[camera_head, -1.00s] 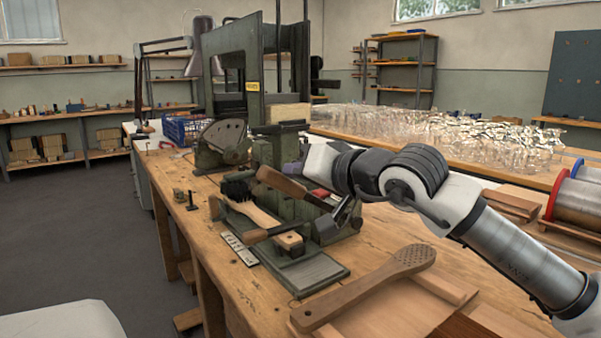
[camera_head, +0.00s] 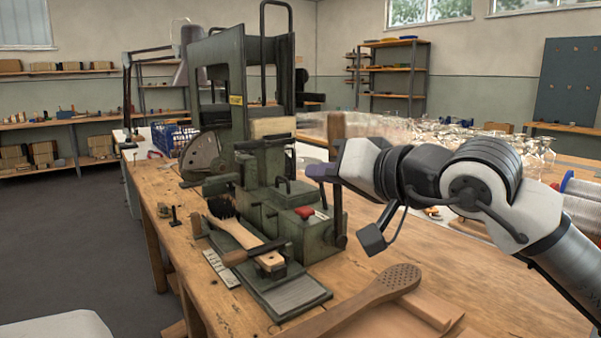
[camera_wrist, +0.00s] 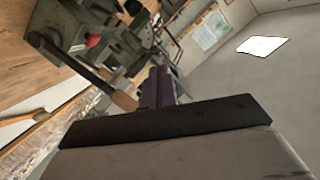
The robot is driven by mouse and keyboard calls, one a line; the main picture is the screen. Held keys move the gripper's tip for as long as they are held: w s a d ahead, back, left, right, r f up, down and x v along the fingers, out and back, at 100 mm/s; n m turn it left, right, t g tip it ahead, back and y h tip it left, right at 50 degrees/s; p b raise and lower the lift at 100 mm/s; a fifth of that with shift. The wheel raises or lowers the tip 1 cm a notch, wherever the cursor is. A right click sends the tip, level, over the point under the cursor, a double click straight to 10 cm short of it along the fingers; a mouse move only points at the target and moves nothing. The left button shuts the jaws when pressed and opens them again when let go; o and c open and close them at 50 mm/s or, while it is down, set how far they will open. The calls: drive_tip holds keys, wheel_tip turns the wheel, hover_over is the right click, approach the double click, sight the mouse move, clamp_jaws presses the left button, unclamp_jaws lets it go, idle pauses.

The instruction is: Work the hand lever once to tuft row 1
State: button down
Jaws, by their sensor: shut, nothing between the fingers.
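The green tufting machine (camera_head: 272,207) stands on the wooden bench. Its hand lever has a wooden grip (camera_head: 336,132) and now stands about upright at the machine's right side; the wrist view also shows the grip (camera_wrist: 124,101) and its dark arm. My gripper (camera_head: 319,171) is just below the grip, its dark purple fingers shut and empty. The fingers (camera_wrist: 155,86) lie right beside the lever; I cannot tell whether they touch it. The brush block (camera_head: 238,232), with dark bristles at its far end, lies on the machine's front bed.
A wooden paddle with holes (camera_head: 385,290) lies at the front of the bench. A red button (camera_head: 304,212) sits on the machine. A tall dark frame (camera_head: 222,90) rises behind. A blue crate (camera_head: 172,137) stands farther back.

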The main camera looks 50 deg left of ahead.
drive_tip(key=shift+d+r, duration=0.15)
drive_tip(key=shift+d, duration=0.4)
drive_tip(key=shift+d+r, duration=0.15)
drive_tip(key=shift+d, duration=0.35)
